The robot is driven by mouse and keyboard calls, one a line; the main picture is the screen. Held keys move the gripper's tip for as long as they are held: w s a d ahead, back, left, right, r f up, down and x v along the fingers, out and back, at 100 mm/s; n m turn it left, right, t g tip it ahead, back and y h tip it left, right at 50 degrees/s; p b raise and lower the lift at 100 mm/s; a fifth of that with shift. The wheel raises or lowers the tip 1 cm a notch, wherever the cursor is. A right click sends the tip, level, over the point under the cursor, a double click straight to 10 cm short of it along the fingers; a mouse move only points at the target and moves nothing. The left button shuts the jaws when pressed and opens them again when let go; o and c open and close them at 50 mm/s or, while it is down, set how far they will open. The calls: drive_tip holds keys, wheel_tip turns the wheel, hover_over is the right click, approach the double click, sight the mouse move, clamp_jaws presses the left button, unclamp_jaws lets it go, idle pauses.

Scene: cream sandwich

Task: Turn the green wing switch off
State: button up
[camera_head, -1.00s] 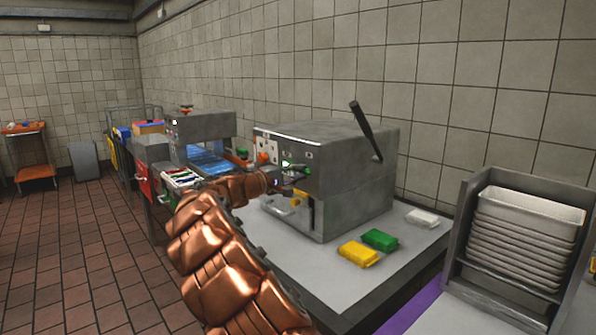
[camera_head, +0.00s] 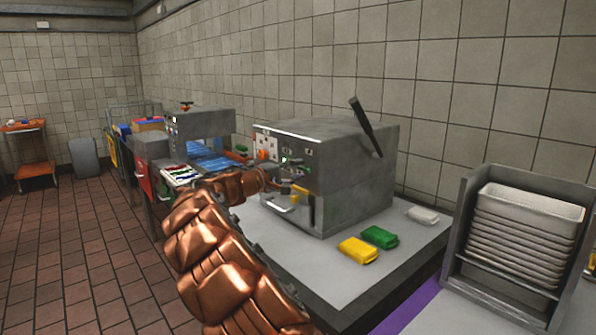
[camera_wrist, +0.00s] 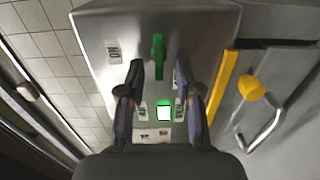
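The green wing switch (camera_wrist: 158,56) is on the grey metal panel of the machine (camera_head: 345,175). In the wrist view its handle stands upright, along the picture's vertical. My gripper (camera_wrist: 158,72) is open, with one dark fingertip on each side of the switch's lower end. The fingers look apart from the switch, but I cannot tell how far they are from the panel. A green-framed lit square (camera_wrist: 164,112) shows between the fingers. In the head view my gripper (camera_head: 286,186) is at the machine's front, and the switch is too small to make out clearly.
A black lever (camera_head: 365,126) rises on the machine's side. A tray rack (camera_head: 520,235) stands right.

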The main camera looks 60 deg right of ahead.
drive_tip(key=v, duration=1.1)
drive_tip(key=shift+a, duration=0.15)
drive_tip(key=shift+r, duration=0.1)
drive_tip(key=s+a+m+y+p, duration=0.2)
drive_tip(key=s+a+y+p, duration=0.25)
drive_tip(key=s+a, duration=0.6)
drive_tip(key=s+a+f+n+t+y+p, duration=0.1)
drive_tip(key=s+a+f+y+p, duration=0.1)
drive_tip(key=s+a, duration=0.4)
drive_tip(key=s+a+f+n+t+y+p, duration=0.1)
drive_tip(key=s+a+f+y, duration=0.4)
drive_tip(key=a, duration=1.2)
drive_tip(key=s+a+f+n+t+y+p, duration=0.1)
drive_tip(key=s+a+f+n+y+p, duration=0.2)
drive_tip(key=s+a+y, duration=0.3)
drive_tip(key=s+a+p, duration=0.1)
drive_tip(key=s+a, duration=0.2)
drive_tip(key=a, duration=0.3)
drive_tip(key=shift+f, duration=0.25)
